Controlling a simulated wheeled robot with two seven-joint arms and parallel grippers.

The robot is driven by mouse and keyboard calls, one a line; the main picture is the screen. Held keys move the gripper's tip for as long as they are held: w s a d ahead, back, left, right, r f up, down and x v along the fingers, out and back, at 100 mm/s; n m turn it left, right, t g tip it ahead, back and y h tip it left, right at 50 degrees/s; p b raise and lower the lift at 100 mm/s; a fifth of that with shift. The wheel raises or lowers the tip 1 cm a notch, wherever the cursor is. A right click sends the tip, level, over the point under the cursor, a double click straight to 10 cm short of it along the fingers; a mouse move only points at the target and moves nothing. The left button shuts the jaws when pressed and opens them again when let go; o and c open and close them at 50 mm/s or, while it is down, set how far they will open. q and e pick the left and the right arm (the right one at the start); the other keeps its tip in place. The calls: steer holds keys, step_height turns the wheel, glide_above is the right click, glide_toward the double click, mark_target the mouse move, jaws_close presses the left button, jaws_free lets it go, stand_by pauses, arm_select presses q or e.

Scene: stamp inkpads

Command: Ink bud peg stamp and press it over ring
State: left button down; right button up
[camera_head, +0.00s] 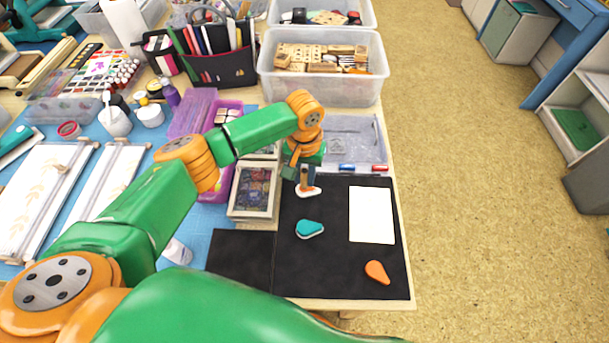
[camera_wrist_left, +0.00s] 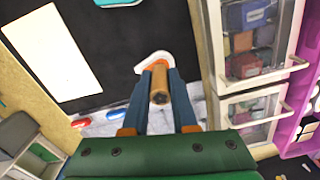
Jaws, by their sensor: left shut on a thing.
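My left gripper (camera_head: 305,180) points down over the upper left of the black mat (camera_head: 342,266). It is shut on a peg stamp, whose round wooden handle (camera_wrist_left: 161,85) stands between the blue fingers in the wrist view. Beyond the handle's end lies a white-edged bud shape with orange on it (camera_wrist_left: 155,60), also in the head view (camera_head: 307,192); I cannot tell whether the stamp touches it. A teal pad (camera_head: 310,229) and an orange pad (camera_head: 377,272) lie on the mat. A blank white sheet (camera_head: 371,215) lies at right; I see no ring on it. My right gripper is not in view.
A small drawer box (camera_head: 250,192) stands close left of the gripper. A clear tray (camera_head: 354,135) with red and blue markers lies behind. A clear bin of wooden stamps (camera_head: 323,87) stands further back. The mat between the pads is clear.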

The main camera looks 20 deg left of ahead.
mark_target(304, 171)
arm_select(q)
steer(key=shift+f, duration=0.45)
stand_by(1.0)
steer(key=shift+s, duration=0.1)
stand_by(1.4)
steer(key=shift+r+p, duration=0.55)
steer(key=shift+p, duration=0.55)
steer(key=shift+r, duration=0.1)
step_height(304, 171, up, 6)
steer(key=p, duration=0.6)
steer(key=shift+f, duration=0.35)
